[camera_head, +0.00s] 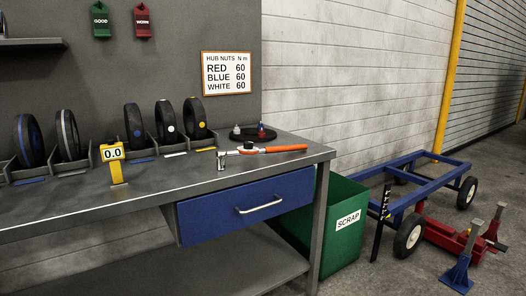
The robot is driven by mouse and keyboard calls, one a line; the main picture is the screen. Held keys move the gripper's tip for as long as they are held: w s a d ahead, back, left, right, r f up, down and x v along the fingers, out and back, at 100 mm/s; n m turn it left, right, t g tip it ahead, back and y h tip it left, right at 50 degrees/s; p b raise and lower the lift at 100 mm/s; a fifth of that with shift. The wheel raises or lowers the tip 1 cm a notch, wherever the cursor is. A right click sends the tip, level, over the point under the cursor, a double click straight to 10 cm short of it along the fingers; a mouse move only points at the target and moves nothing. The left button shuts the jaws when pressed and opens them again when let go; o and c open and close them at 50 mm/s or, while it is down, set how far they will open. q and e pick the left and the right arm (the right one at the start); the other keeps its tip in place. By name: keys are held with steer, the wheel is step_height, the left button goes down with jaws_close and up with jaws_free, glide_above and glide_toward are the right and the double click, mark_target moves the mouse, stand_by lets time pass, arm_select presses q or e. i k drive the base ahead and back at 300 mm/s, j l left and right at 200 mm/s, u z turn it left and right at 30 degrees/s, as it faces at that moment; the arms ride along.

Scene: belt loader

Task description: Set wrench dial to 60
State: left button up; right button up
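A wrench with an orange handle (286,148) lies on the grey workbench (190,178) near its right end. Its metal head points left and sits close to the front edge. A dark collar shows between head and handle, but no dial setting can be read. A sign (226,73) on the wall reads "HUB NUTS N m, RED 60, BLUE 60, WHITE 60". A yellow stand (116,171) on the bench carries a display reading 0.0. Neither of my grippers is in view.
Several wheels (134,124) stand in holders along the bench back. A dark round tray (264,136) with small items sits behind the wrench. A blue drawer (240,207) is under the bench. A green scrap bin (342,235), blue cart (408,200) and red jack (455,238) stand right.

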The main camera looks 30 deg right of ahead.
mark_target(248, 145)
steer(key=l, duration=0.55)
steer(key=i+l+z, duration=0.15)
steer(key=l, duration=1)
steer(key=i+l+z, duration=0.15)
steer(key=l, duration=0.4)
steer(key=i+l, duration=0.1)
steer(key=l, duration=0.45)
steer(key=z, duration=0.05)
